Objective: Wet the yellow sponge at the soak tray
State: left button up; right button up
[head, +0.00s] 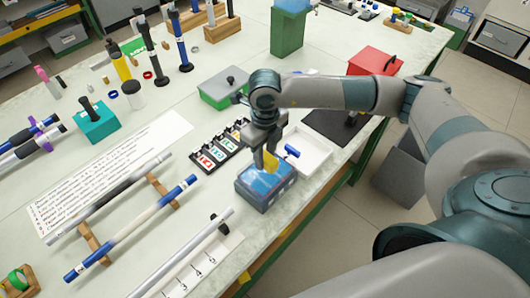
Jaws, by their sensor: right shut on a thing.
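The soak tray (263,192) is a small blue-grey box with a light blue inside, near the front edge of the bench. My right gripper (267,152) points down over it and is shut on the yellow sponge (270,162). The sponge is at or just above the tray's opening. I cannot tell whether it touches the water. Part of the sponge is hidden by the gripper's fingers. My left gripper is not in view.
A white tray (314,158) lies right behind the soak tray, and a rack of small labelled cards (207,161) stands to its left. Rods on wooden supports (160,188) lie at front left. A green box (222,96) and a red box (372,62) stand farther back.

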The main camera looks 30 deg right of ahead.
aim_at(265, 165)
jog(key=shift+f+b, duration=0.5)
jog(key=shift+f, duration=0.4)
notch_tip(265, 165, down, 4)
jog(key=b, duration=0.3)
jog(key=shift+r, duration=0.2)
jog(key=shift+s+b, duration=0.15)
jog(key=shift+b, duration=0.15)
jog(key=shift+s+f, duration=0.15)
jog(key=shift+f, duration=0.1)
jog(key=shift+r, duration=0.15)
jog(key=shift+w+r+p, duration=0.25)
jog(key=shift+r+p, duration=0.15)
jog(key=shift+r, duration=0.4)
jog(key=shift+r+p, duration=0.85)
jog(key=shift+r, duration=1.5)
